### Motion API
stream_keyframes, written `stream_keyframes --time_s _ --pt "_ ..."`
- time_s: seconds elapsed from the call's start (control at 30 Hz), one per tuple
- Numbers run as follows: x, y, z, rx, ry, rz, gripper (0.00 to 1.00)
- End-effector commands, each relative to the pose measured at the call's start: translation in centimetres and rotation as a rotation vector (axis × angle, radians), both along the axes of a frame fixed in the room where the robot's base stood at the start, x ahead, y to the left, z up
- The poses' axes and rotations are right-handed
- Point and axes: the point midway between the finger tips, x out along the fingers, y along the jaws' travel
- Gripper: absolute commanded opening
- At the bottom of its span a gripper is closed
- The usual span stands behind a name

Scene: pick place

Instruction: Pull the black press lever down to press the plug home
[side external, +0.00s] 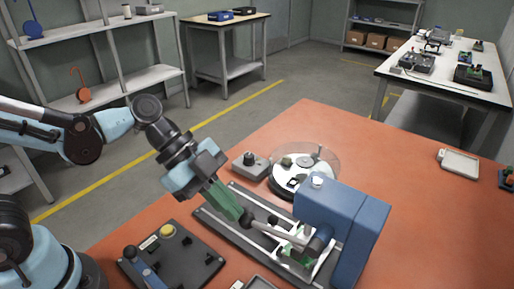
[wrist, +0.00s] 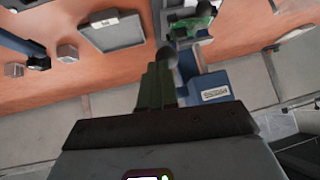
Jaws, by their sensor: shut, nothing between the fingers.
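The blue press (side external: 345,222) stands upright on a dark base plate at the right of the work area. Its lever (side external: 282,234) is a pale bar with a dark knob end, reaching left from the press, slightly raised toward the knob. My gripper (side external: 238,213) is shut and empty, its green fingers slanting down to the knob end. In the wrist view the fingertips (wrist: 158,68) are together beside the black knob (wrist: 166,56); I cannot tell whether they touch. The labelled blue press (wrist: 212,88) shows right of them. The plug is not clearly distinguishable; the lever and press partly hide the spot beneath.
A round clear-walled dish (side external: 304,170) and a small grey box with a knob (side external: 250,166) stand behind the press. A dark fixture plate (side external: 172,258) lies front left. A pale tray (side external: 459,163) lies far right. The orange table is clear between press and tray.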

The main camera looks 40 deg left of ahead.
Motion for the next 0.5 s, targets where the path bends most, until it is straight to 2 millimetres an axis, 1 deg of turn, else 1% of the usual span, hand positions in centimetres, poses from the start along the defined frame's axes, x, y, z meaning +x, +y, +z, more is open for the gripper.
stream_keyframes --time_s 0.27,0.5 --pt "-0.1 0.0 0.2 0.000 0.000 0.000 0.00" --pt "-0.9 0.3 1.6 0.000 0.001 0.001 0.00"
